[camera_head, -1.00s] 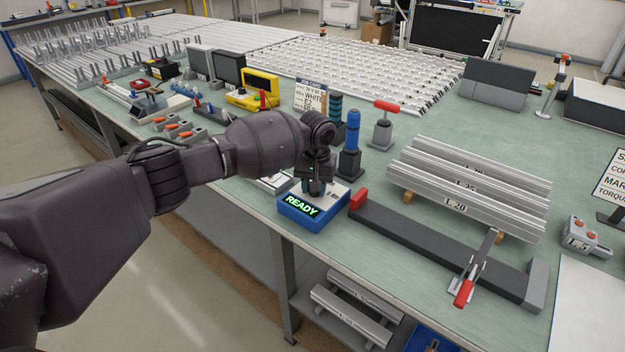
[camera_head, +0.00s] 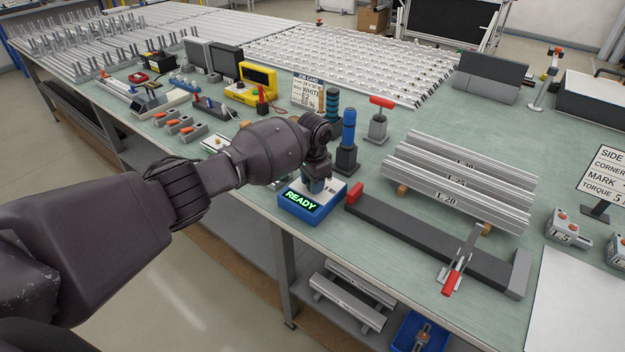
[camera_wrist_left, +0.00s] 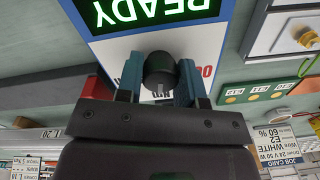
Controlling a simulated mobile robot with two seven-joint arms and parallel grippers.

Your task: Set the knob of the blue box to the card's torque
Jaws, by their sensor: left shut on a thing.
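The blue box (camera_head: 312,211) stands at the table's near edge, with green READY lit on its front. It also shows in the wrist view (camera_wrist_left: 228,22). My left gripper (camera_head: 316,184) is over its pale top, fingers pointing down. In the left wrist view, the gripper (camera_wrist_left: 160,82) is shut on the dark round knob (camera_wrist_left: 159,68), one finger on each side. The fingers hide much of the dial print, so the setting cannot be read. A white card (camera_head: 608,172) at the right has a TORQUE line starting with 5; its right side is cut off. My right gripper is out of view.
A dark fixture bar with a red-handled clamp (camera_head: 452,279) lies right of the box. Stacked aluminium profiles (camera_head: 460,178) are behind it. A blue-topped tool (camera_head: 348,128) stands close behind my gripper. A job card (camera_head: 308,93) stands farther back.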

